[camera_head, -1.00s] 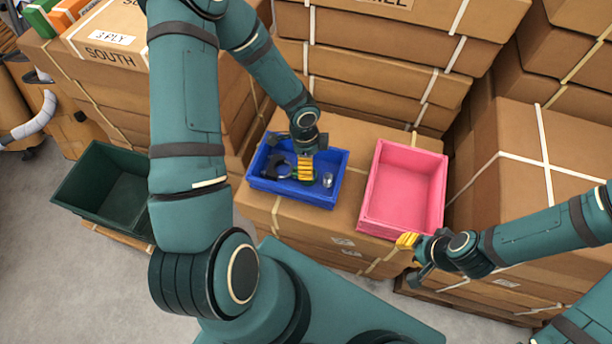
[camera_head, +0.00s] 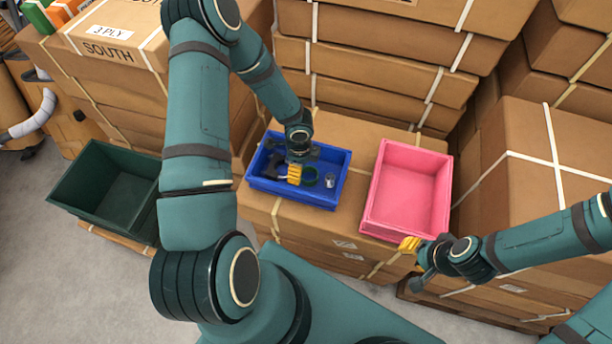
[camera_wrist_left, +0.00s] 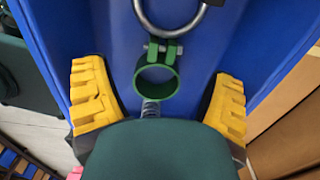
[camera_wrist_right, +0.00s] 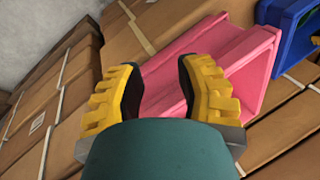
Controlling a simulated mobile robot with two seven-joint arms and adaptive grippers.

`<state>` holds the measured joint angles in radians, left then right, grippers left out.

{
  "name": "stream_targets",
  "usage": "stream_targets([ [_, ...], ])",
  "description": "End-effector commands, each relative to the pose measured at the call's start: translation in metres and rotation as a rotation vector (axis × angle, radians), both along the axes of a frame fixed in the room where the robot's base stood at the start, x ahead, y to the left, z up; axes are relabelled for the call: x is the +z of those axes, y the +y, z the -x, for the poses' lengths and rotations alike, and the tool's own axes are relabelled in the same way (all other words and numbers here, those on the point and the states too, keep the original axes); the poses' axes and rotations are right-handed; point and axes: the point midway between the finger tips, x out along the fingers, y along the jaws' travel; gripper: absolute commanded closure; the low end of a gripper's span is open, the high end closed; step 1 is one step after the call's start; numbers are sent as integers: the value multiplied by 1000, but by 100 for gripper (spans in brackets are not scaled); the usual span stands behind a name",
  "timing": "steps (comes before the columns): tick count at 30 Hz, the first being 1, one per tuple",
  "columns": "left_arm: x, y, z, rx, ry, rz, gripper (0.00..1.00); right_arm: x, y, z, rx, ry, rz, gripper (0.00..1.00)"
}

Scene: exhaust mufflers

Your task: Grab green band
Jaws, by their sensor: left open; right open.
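The green band (camera_head: 310,184) is a small ring with a bolted lug, lying in the blue bin (camera_head: 341,190). In the left wrist view the green band (camera_wrist_left: 141,79) shows between the fingers, lug toward the top. My left gripper (camera_wrist_left: 160,100) is open over the bin, a yellow finger on each side of the band with gaps between. In the head view my left gripper (camera_head: 294,174) is beside the band, partly hidden by its wrist. My right gripper (camera_head: 408,244) is open and empty at the front corner of the pink bin (camera_head: 447,190); its fingers show in the right wrist view (camera_wrist_right: 160,92).
A silver metal piece (camera_head: 330,181) and a dark part (camera_head: 274,162) lie in the blue bin. A silver U-shaped rod (camera_wrist_left: 172,32) is near the band. The pink bin looks empty. A dark green bin (camera_head: 75,210) stands left. Stacked cartons (camera_head: 370,75) rise behind the bins.

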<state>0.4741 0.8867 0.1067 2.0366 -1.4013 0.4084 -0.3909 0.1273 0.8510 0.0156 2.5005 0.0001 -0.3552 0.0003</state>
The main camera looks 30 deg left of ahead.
Motion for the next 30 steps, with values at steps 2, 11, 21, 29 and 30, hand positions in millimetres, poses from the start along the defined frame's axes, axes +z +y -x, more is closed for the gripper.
stream_targets([
  [2,-16,2,1,1,3,2,16,-7,0,-1,-1,-3,0,66],
  [11,-41,2,0,0,0,1,16,-15,0,-3,-2,-7,1,66],
  [21,-40,2,0,0,0,0,65,-14,0,-3,-2,-7,1,66],
  [29,-40,2,0,0,0,0,97,-14,0,-3,-2,-7,1,66],
  [30,-40,2,0,0,0,0,97,-14,0,-3,-2,-7,1,66],
])
